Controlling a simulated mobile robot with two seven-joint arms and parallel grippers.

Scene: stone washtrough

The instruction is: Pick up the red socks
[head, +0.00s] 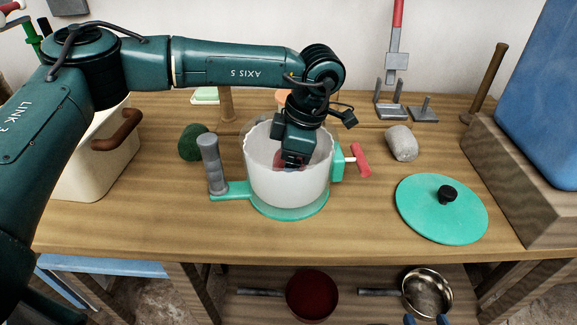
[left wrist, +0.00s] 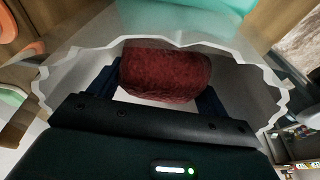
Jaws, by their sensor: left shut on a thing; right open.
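The red socks (left wrist: 165,72) are a dark red, fuzzy roll between the two fingers of my left gripper in the left wrist view. My left gripper (head: 292,162) reaches down from above into a white, wavy-rimmed tub (head: 285,188) and is shut on the socks. In the head view the gripper and tub hide most of the socks; only a little red shows. The tub's rim (left wrist: 55,85) surrounds the gripper in the wrist view. My right gripper (head: 425,320) shows only its blue fingertips at the bottom edge, apart and empty, away from the socks.
The tub has a grey upright handle (head: 211,163) and a red-handled crank (head: 360,160). A green lid (head: 441,208), a grey stone (head: 402,143) and a dark green ball (head: 194,142) lie nearby. Pans (head: 312,295) sit on the shelf below. The bench front is clear.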

